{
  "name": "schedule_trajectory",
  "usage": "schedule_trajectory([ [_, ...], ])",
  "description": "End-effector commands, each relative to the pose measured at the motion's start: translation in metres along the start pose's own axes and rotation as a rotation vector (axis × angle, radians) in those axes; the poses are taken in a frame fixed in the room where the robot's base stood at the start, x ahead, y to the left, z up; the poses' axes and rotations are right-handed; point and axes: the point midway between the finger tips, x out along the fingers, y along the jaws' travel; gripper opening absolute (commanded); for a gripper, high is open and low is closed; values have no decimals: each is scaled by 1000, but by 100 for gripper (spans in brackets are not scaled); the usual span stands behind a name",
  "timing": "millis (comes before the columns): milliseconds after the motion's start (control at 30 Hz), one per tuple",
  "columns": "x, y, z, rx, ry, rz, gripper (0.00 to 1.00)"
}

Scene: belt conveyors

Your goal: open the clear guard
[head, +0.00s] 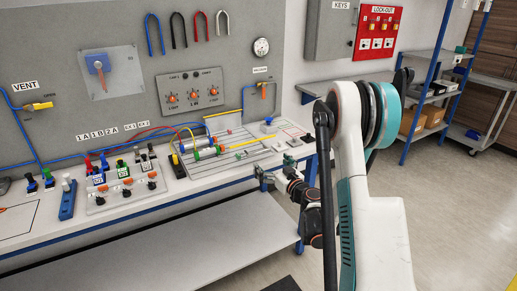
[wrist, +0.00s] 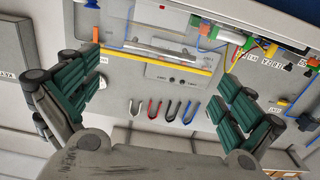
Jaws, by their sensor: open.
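The clear guard (head: 121,66) is a square transparent panel on the grey wall board at the upper left of the head view. It lies flat over a blue and orange handle (head: 99,66) and looks closed. My gripper (head: 263,176) is at the right front end of the workbench, well to the right of the guard and lower. In the wrist view my gripper (wrist: 158,85) has its green-padded fingers wide apart with nothing between them. I cannot make out the guard in the wrist view.
The workbench (head: 130,221) carries a grooved plate with cylinders and hoses, valve blocks and a blue-based switch. Open floor (head: 445,200) lies at right.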

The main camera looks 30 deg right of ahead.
Motion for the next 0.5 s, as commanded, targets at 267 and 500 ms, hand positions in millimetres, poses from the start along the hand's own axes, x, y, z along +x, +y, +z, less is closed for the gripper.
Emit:
schedule_trajectory([
  [267,55,-1,3,0,0,-3,100],
  [500,86,-1,2,0,0,-2,100],
])
